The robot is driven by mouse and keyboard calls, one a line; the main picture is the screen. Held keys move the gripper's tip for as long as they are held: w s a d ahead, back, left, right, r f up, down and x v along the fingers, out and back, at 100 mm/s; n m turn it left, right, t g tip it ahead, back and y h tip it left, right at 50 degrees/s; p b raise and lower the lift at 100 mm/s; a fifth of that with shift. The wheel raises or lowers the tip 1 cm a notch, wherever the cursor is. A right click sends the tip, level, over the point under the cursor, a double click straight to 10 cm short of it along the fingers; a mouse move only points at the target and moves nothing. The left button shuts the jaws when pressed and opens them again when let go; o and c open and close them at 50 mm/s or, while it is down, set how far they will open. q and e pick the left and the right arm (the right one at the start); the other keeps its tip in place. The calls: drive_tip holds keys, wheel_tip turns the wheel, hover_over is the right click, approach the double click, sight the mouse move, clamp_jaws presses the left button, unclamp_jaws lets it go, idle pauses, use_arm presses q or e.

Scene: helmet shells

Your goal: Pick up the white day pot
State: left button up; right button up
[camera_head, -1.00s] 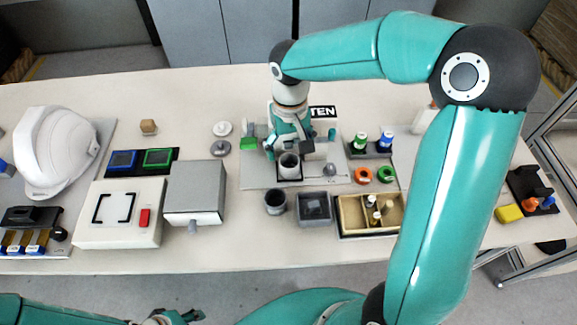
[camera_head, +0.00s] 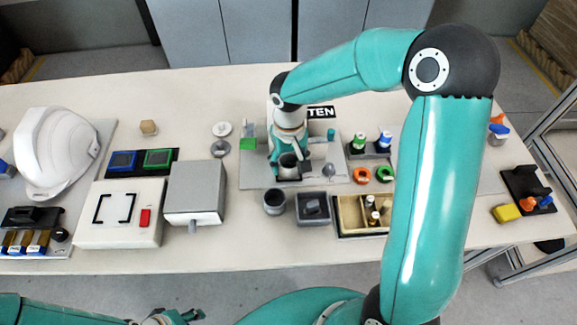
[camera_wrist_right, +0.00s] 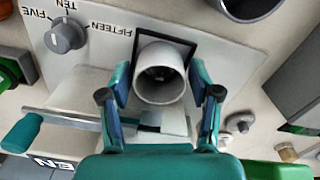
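The white day pot (camera_wrist_right: 160,74) stands on a dark square on the light panel. In the head view its wall (camera_head: 289,172) shows partly, with my right gripper (camera_head: 287,158) over it. In the right wrist view, my right gripper (camera_wrist_right: 159,82) has one finger on each side of the pot, close to its wall. The fingers look spread, with narrow gaps beside the pot; firm contact is not visible. My left gripper (camera_head: 181,316) is at the bottom edge, small and cut off, far from the pot.
A dark pot (camera_head: 274,203) and a grey square container (camera_head: 313,210) stand in front of the panel. A wooden box (camera_head: 349,213) holds small bottles. A dial (camera_wrist_right: 65,35) sits beside the pot. A grey box (camera_head: 194,190) is left; a white helmet (camera_head: 52,150) lies farther left.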

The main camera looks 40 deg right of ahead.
drive_tip(key=c, duration=0.5)
drive_tip(key=shift+r, duration=0.1)
